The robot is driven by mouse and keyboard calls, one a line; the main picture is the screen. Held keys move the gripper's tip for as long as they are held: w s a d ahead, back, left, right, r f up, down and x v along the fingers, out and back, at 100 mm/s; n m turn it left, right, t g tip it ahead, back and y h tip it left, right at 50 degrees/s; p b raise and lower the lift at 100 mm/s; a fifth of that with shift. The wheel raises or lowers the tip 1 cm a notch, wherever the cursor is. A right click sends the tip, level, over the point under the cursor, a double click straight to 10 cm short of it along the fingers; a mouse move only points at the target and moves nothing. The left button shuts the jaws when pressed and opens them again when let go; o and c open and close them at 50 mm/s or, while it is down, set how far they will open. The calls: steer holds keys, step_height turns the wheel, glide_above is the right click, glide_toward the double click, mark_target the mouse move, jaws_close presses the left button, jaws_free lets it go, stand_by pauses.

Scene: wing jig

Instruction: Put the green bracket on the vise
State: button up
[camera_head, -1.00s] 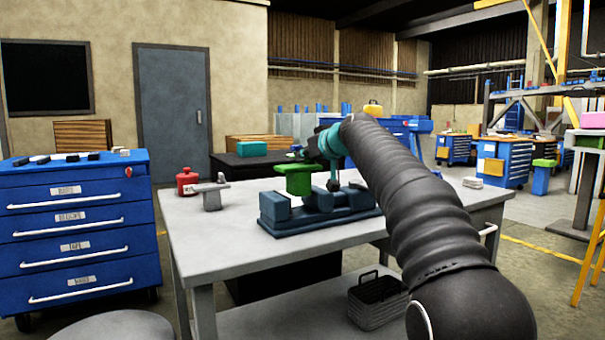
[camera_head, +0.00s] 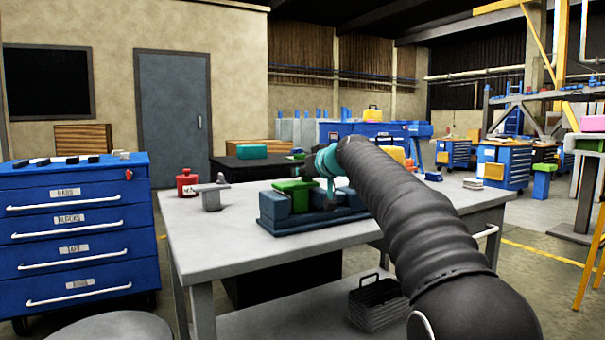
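The green bracket (camera_head: 294,187) has a flat top plate with a block below it. It sits low at the blue vise (camera_head: 290,226), with its lower part down among the vise blocks. Whether it rests fully on the vise is hard to tell. The vise stands on the grey workbench. My gripper (camera_head: 329,186) reaches in from the right, with its teal wrist above and its fingers pointing down at the bracket's right end. The fingers are small and partly hidden, so I cannot see whether they grip the bracket.
On the grey workbench (camera_head: 215,240), a red can (camera_head: 187,184) and a small grey stand (camera_head: 211,196) are left of the vise. Papers (camera_head: 473,183) lie at the right. A black basket (camera_head: 378,305) is on the lower shelf. A blue drawer cabinet (camera_head: 75,235) stands at the left.

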steer(key=shift+r, duration=0.1)
steer(key=shift+r, duration=0.15)
steer(key=b+v, duration=0.1)
steer(key=v, duration=1.1)
steer(key=shift+b, duration=0.35)
steer(key=s+d+f+m+g+h, duration=0.2)
steer(key=s+d+f, duration=0.3)
steer(key=s+f, duration=0.7)
steer(key=s+d+f+m+g+h, duration=0.2)
steer(key=s+d+f, duration=0.4)
steer(key=s+f, duration=0.6)
steer(key=s+d+f+m+g+h, duration=0.2)
steer(key=s+d+f+h, duration=0.2)
steer(key=s+f, duration=0.8)
steer(key=s+d, duration=0.1)
steer(key=s, duration=0.3)
steer(key=shift+f+m+g, duration=0.2)
steer(key=shift+m+g, duration=0.1)
steer(key=shift+m, duration=0.1)
